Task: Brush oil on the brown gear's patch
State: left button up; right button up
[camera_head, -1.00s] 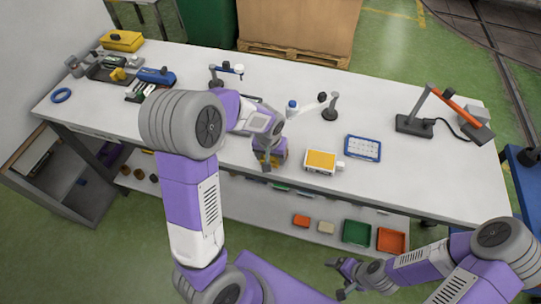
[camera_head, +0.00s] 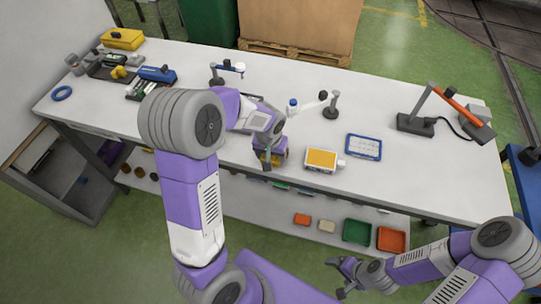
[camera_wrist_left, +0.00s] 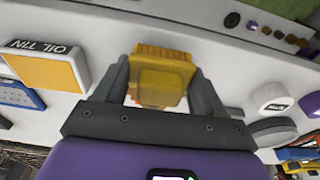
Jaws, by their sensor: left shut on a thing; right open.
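My left gripper (camera_head: 267,164) is low over the front middle of the white table, just left of the yellow-topped oil tin (camera_head: 321,159). In the left wrist view its fingers (camera_wrist_left: 160,82) are shut on a yellow-orange block with a ridged far edge (camera_wrist_left: 165,54), which I take to be the brush. The labelled oil tin also shows in the wrist view (camera_wrist_left: 45,72). My right gripper (camera_head: 347,274) is open and empty, in front of the table at the lower right. Small brown round things (camera_head: 126,169) lie on the lower shelf; I cannot tell whether one is the brown gear. No patch is discernible.
A blue-framed card (camera_head: 363,147) lies right of the tin. A desk lamp (camera_head: 415,124) stands farther right. A small dark stand (camera_head: 331,108) and a blue-capped bottle (camera_head: 292,106) are behind. Tools crowd the left end. Green and orange trays (camera_head: 357,231) sit below.

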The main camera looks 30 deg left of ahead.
pick_arm(q)
jog(key=shift+s, duration=0.35)
dwell(0.6)
jog(key=shift+r, duration=0.15)
notch_tip(320, 180, up, 7)
jog(key=p, duration=0.5)
jog(key=shift+d, duration=0.1)
dwell(0.3)
jog(key=shift+d+f, duration=0.15)
jog(key=shift+f, duration=0.2)
jog(key=d+f+m+b, duration=0.1)
jog(key=d+f, duration=0.1)
jog(key=s+d+f+m+b, duration=0.1)
jog(key=d+f, duration=0.2)
jog(key=s+d+f+m+b, duration=0.1)
jog(key=d+f, duration=0.2)
